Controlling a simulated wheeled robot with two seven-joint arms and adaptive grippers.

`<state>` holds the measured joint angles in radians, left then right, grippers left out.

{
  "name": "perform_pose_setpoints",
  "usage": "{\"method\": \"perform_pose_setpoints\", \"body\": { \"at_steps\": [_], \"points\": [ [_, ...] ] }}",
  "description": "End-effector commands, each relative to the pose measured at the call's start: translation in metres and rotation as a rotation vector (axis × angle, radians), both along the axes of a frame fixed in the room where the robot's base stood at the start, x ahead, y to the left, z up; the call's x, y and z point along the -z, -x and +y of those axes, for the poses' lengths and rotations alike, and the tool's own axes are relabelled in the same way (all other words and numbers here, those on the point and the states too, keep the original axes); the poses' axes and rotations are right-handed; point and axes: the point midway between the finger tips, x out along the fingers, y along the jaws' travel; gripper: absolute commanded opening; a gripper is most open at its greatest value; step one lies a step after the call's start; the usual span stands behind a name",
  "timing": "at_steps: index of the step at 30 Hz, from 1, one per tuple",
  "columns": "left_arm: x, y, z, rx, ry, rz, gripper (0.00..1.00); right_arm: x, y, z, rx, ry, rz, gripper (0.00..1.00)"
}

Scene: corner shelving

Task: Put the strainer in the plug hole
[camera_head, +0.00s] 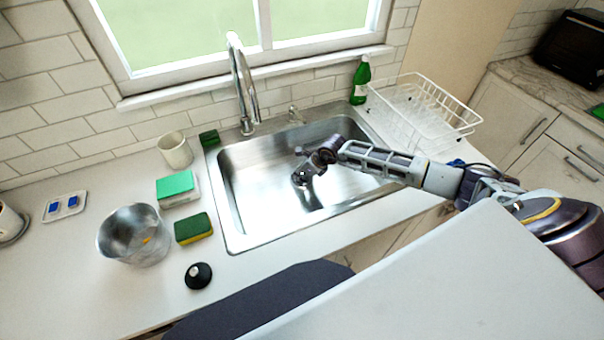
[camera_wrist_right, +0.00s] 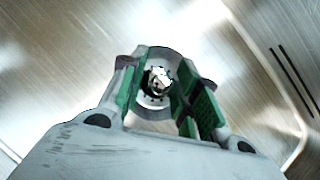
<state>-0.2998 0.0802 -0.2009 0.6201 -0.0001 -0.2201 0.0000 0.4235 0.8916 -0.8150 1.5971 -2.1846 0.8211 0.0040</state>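A round metal strainer with a shiny knob and small dark holes (camera_wrist_right: 160,80) shows between my fingers in the right wrist view. A pale metal ring (camera_wrist_right: 153,112), apparently the plug hole's rim, surrounds it. I cannot tell whether the strainer is seated in the hole or held above it. My right gripper (camera_head: 301,180) points down into the steel sink (camera_head: 245,190) and hides the drain in the head view. In the wrist view its green-padded fingers (camera_wrist_right: 165,75) stand close on both sides of the knob; contact is unclear. My left gripper is not in view.
A chrome tap (camera_head: 243,85) rises behind the sink. A green bottle (camera_head: 361,80) and white dish rack (camera_head: 425,105) stand to the right. A metal bucket (camera_head: 135,240), sponges (camera_head: 193,229), a cup (camera_head: 175,150) and a black knobbed stopper (camera_head: 198,276) are left of the sink.

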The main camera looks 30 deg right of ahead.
Motion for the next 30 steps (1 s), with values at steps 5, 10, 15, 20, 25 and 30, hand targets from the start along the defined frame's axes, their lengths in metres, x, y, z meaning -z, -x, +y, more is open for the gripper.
{"method": "perform_pose_setpoints", "body": {
  "at_steps": [5,10,15,20,25,30],
  "points": [
    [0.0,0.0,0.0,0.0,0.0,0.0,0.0,0.0,0.0,0.0,0.0,0.0,0.001,0.35],
    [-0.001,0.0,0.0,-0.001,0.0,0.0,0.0,-0.001,0.0,0.0,0.0,0.0,0.001,0.35],
    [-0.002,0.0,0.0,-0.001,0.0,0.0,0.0,-0.005,0.001,-0.001,0.0,0.001,0.0,0.35],
    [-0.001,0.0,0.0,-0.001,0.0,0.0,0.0,-0.015,0.006,-0.005,0.0,0.001,-0.001,0.35],
    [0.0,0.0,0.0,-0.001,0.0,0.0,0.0,-0.029,0.014,-0.009,0.0,0.001,-0.001,0.35],
    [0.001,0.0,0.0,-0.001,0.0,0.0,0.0,-0.044,0.021,-0.014,0.0,0.002,0.0,0.35]
  ]
}}
